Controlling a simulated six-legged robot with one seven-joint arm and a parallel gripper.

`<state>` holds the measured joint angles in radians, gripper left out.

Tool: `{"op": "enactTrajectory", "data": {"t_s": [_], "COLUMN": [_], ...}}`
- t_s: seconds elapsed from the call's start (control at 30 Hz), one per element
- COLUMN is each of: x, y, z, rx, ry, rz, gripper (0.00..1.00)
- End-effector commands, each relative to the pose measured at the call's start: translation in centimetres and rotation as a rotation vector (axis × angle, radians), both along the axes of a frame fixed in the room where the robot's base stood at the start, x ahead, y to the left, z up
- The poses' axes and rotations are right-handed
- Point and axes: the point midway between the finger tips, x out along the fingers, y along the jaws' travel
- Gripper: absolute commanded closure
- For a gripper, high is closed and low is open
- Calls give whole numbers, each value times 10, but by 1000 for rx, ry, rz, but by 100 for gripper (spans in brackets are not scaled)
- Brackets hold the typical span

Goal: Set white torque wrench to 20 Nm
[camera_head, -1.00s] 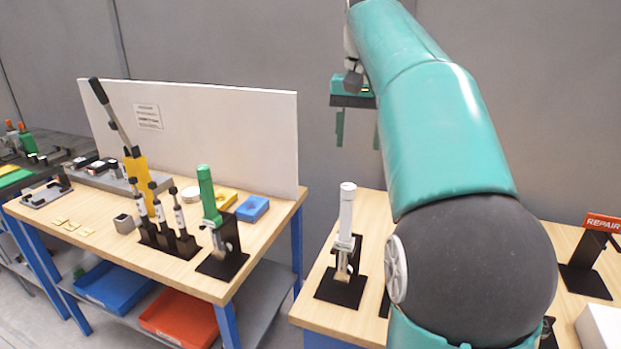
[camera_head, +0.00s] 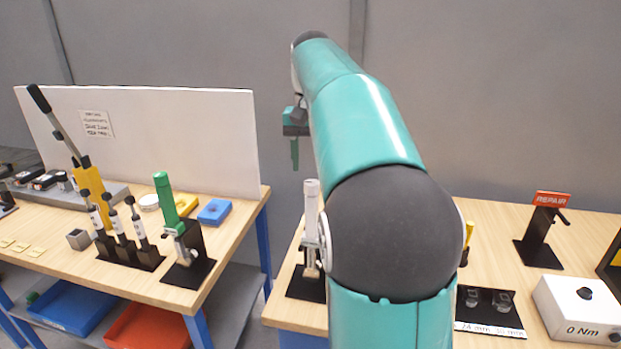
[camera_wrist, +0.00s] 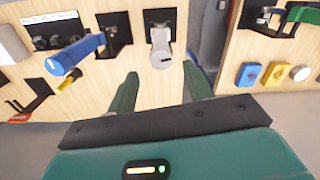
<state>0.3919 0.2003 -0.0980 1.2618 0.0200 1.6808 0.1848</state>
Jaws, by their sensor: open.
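The white torque wrench (camera_head: 311,215) stands upright in a black holder at the left end of the right-hand table, partly hidden by my arm. In the wrist view the white wrench (camera_wrist: 161,48) shows at the top middle, beyond the fingers and apart from them. My gripper (camera_wrist: 160,95) is open and empty, its two green fingers spread. In the head view my gripper (camera_head: 294,152) hangs above and behind the wrench, partly hidden by my arm. A white box (camera_head: 580,309) with a black knob reads "0 Nm" at the right.
A green-handled wrench (camera_head: 164,205) stands on the left table, with a gap between the tables. A blue-handled tool (camera_wrist: 77,54) stands beside the white wrench in the wrist view. A REPAIR sign stand (camera_head: 541,230) and a black socket holder (camera_head: 489,311) are on the right table.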

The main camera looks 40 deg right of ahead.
Motion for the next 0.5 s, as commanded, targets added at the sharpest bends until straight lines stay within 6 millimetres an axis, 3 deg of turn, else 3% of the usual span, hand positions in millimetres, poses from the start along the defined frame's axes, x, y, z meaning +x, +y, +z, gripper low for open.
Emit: {"op": "enactTrajectory", "data": {"t_s": [0.2, 0.5], "x": [2, 3], "y": [1, 2], "z": [-36, -48], "rx": [1, 0], "ry": [1, 0], "rz": [1, 2], "gripper": [49, 49]}}
